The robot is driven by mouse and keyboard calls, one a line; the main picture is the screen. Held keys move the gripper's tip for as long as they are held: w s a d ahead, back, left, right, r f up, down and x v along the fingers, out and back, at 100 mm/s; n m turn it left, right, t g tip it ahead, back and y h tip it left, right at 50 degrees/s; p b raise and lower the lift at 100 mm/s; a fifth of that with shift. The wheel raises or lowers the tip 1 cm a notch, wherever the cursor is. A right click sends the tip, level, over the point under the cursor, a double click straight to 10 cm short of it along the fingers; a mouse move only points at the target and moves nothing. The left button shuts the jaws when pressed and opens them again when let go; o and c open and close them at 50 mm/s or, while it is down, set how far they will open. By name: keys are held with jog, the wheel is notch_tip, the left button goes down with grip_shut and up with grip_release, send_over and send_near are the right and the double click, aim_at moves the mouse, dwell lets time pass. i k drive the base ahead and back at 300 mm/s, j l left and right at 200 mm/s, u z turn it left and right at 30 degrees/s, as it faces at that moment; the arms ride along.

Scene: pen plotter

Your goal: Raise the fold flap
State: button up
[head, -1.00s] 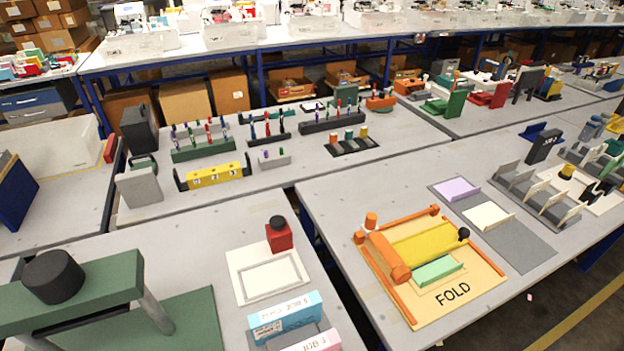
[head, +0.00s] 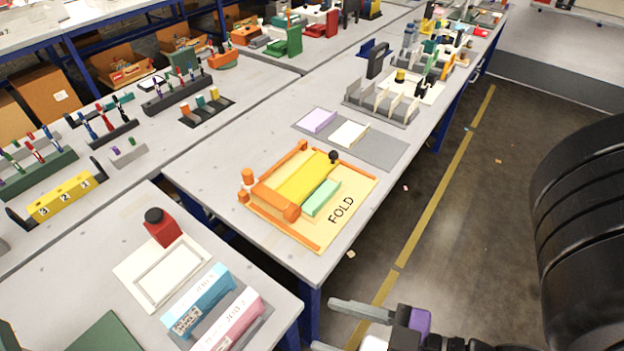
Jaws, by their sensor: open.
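The fold station is a pale yellow board (head: 353,222) marked FOLD on the grey table, with orange rails along its sides. A yellow flap (head: 301,179) lies across it, with a black knob (head: 333,157) at its far right end.
Blue (head: 199,299) and pink (head: 229,322) boxes stand at the near table's corner, beside a white framed plate (head: 165,270). A grey mat (head: 383,148) with purple and white pieces lies behind the fold board.

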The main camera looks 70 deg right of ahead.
aim_at(302, 182)
jog(key=k+l+z, duration=0.1)
jog(key=z, duration=0.25)
jog(key=k+l+z, duration=0.1)
jog(key=z, duration=0.25)
jog(key=l+z, duration=0.35)
jog(key=k+j, duration=0.05)
